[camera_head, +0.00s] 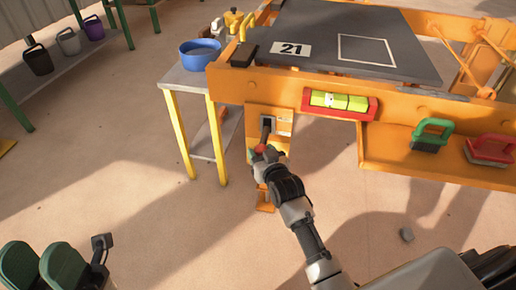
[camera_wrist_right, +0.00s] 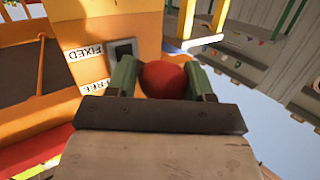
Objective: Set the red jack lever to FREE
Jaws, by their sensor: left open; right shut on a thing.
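The red jack lever's ball knob (camera_head: 267,150) sits at the end of a dark stalk that slopes down from a slot in an orange jack plate (camera_head: 284,128). My right gripper (camera_head: 262,154) is shut on the knob. In the right wrist view, the red knob (camera_wrist_right: 166,78) sits between the green fingers (camera_wrist_right: 161,80). There the FIXED label (camera_wrist_right: 84,52) and FREE label (camera_wrist_right: 97,87) appear upside down beside the slot (camera_wrist_right: 123,48). My left gripper (camera_head: 40,265) is open and empty at the lower left, far from the lever.
The orange press frame (camera_head: 235,87) carries a dark plate (camera_head: 300,35) marked 21 and a level (camera_head: 340,103). Green (camera_head: 432,134) and red (camera_head: 490,150) brushes lie on its right ledge. A side table (camera_head: 180,75) holds a blue bowl (camera_head: 200,53). The floor in front is mostly clear.

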